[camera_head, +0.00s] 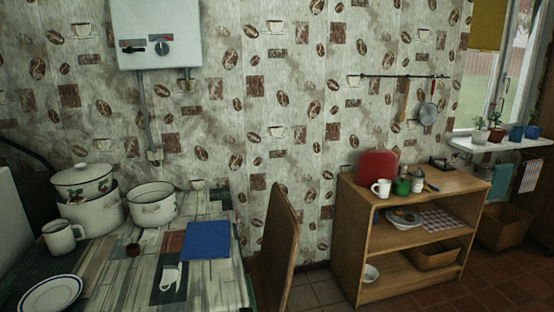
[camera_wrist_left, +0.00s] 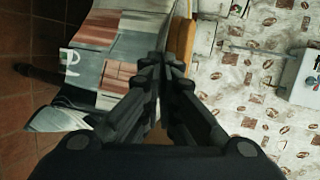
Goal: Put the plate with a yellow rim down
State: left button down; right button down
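I see no plate with a yellow rim in either view. A white plate with a dark blue rim (camera_head: 48,295) lies on the table at the lower left of the head view. Another plate (camera_head: 403,217), with something red on it, sits on the upper inner shelf of the wooden unit; its rim is too small to make out. My left gripper (camera_wrist_left: 172,62) shows in the wrist view with its fingertips together and nothing visible between them. It points past the table's edge and an orange-brown upright. My right gripper is in neither view.
The table (camera_head: 110,270) holds enamel pots (camera_head: 152,204), a mug (camera_head: 62,237), a white cup (camera_head: 171,279) and a blue mat (camera_head: 207,240). A chair (camera_head: 276,245) stands between table and shelf unit (camera_head: 400,238). A red container (camera_head: 376,166) and a mug (camera_head: 381,188) stand on the unit.

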pick_arm(q)
jog(key=s+d+r+m+g+h, duration=0.1)
jog(key=s+r+m+g+h, duration=0.1)
jog(key=r+m+h, duration=0.7)
jog(key=s+d+r+m+g+h, duration=0.2)
jog(key=r+m+g+h, duration=0.1)
jog(key=r+m+h, duration=0.6)
jog(key=shift+s+r+h, duration=0.2)
jog(key=shift+s+h, duration=0.05)
jog(key=shift+h, duration=0.45)
jog(key=shift+f, duration=0.1)
